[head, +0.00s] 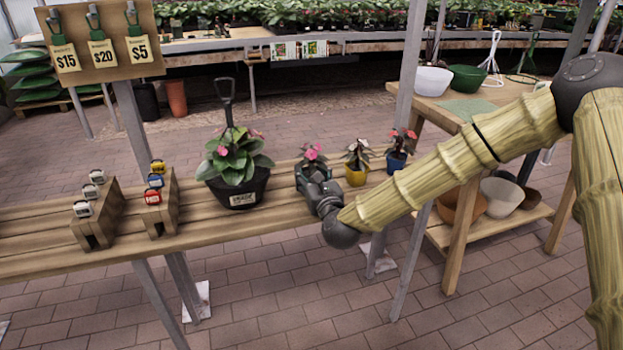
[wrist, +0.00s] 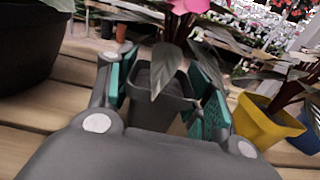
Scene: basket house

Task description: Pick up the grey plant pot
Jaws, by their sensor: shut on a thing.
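The grey plant pot (wrist: 160,105) holds a plant with a pink flower and dark leaves. In the wrist view it stands between the two green-padded fingers of my gripper (wrist: 165,95), which is shut on it. In the head view my gripper (head: 318,185) is at the small pink-flowered plant (head: 313,158) on the wooden bench. The gripper hides most of the pot there. I cannot tell whether the pot touches the bench.
A large black pot (head: 240,190) with a leafy plant stands left of my gripper. A yellow pot (head: 356,177) and a blue pot (head: 396,163) stand to the right. Wooden label holders (head: 98,215) sit at the bench's left. A side table (head: 455,105) holds bowls.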

